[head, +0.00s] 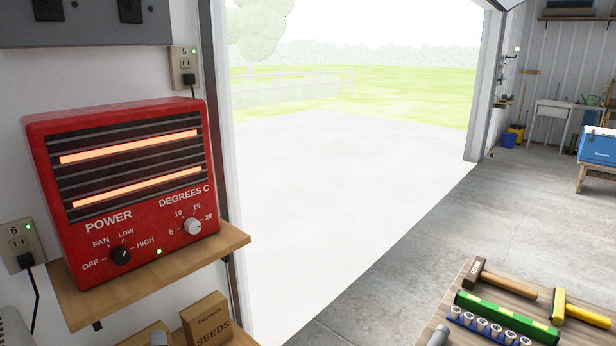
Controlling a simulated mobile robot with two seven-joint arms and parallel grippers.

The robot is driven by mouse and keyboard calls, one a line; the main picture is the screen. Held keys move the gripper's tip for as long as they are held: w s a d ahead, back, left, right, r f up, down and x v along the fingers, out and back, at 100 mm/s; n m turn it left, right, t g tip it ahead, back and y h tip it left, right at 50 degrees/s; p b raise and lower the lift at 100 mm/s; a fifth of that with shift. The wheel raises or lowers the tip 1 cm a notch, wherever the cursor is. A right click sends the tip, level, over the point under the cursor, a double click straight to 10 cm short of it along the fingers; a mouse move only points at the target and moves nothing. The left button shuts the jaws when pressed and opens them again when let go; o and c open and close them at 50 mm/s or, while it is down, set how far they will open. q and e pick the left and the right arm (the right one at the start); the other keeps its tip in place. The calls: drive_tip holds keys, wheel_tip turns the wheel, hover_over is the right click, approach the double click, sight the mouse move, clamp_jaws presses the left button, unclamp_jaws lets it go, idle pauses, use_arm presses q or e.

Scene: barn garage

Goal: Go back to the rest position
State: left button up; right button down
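Neither of my grippers shows in the head view. A red heater (130,180) stands on a wooden wall shelf (160,288) at the left. Its two bars glow orange and a small light on its front panel is lit. Its dark power knob (120,256) has a pale mark towards the upper right; I cannot tell the exact setting. Its pale temperature knob (193,226) sits below the degree numbers, and its setting is too small to read.
A seeds box (206,320) stands below the shelf. Outlets (184,70) and (22,248) with plugs are on the wall. A bench (450,305) at bottom right holds a brown-headed mallet (510,283), a yellow hammer (583,312) and sockets (485,326). The doorway and concrete floor (420,225) are clear.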

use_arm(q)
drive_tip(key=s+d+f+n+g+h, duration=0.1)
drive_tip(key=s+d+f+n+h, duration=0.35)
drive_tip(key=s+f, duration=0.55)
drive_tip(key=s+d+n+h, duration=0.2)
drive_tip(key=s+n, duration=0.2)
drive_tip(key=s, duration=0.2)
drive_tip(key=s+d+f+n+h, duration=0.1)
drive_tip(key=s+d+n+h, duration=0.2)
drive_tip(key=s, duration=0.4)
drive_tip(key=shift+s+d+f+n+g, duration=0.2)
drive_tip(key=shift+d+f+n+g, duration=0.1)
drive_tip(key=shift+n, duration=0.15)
